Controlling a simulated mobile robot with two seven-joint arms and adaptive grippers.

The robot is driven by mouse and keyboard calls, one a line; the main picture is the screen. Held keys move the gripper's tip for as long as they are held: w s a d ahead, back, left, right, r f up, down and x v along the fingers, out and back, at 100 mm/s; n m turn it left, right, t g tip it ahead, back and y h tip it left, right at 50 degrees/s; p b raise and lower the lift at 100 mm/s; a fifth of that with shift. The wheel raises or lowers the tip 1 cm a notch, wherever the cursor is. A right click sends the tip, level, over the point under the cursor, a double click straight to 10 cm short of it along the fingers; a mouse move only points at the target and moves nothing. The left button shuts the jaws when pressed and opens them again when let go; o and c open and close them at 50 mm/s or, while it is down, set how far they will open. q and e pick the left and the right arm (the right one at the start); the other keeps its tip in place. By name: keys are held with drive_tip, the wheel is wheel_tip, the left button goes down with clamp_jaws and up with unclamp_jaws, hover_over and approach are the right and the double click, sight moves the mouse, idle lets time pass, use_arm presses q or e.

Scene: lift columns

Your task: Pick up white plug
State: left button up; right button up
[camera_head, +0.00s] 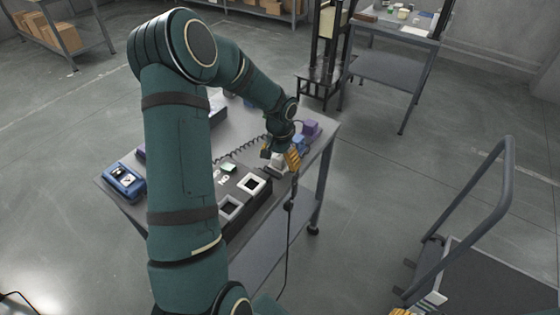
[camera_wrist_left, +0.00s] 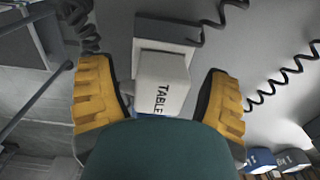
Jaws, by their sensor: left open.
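The white plug (camera_head: 278,163), a pale block, sits at the right edge of the table in the head view. In the left wrist view the white plug (camera_wrist_left: 162,78) carries the dark word "TABLE" and lies against a grey block. My left gripper (camera_head: 280,157) is open above it. In the wrist view its yellow fingers (camera_wrist_left: 160,100) stand on either side of the plug, with gaps on both sides. My green gripper body hides the plug's near end. Yellow tips of my right gripper (camera_head: 402,312) just show at the bottom edge of the head view; their opening is unclear.
The table (camera_head: 262,222) bears a dark panel with white-framed sockets (camera_head: 252,185), a blue device (camera_head: 124,182) and a purple block (camera_head: 310,128). Coiled cords (camera_wrist_left: 285,78) run near the plug. A grey handrail (camera_head: 480,225) stands at the right.

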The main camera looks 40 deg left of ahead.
sight(280, 155)
use_arm(q)
drive_tip(key=c, duration=1.2)
wheel_tip(280, 155, up, 10)
drive_tip(key=shift+r+p, duration=0.1)
drive_tip(key=shift+p, duration=1.1)
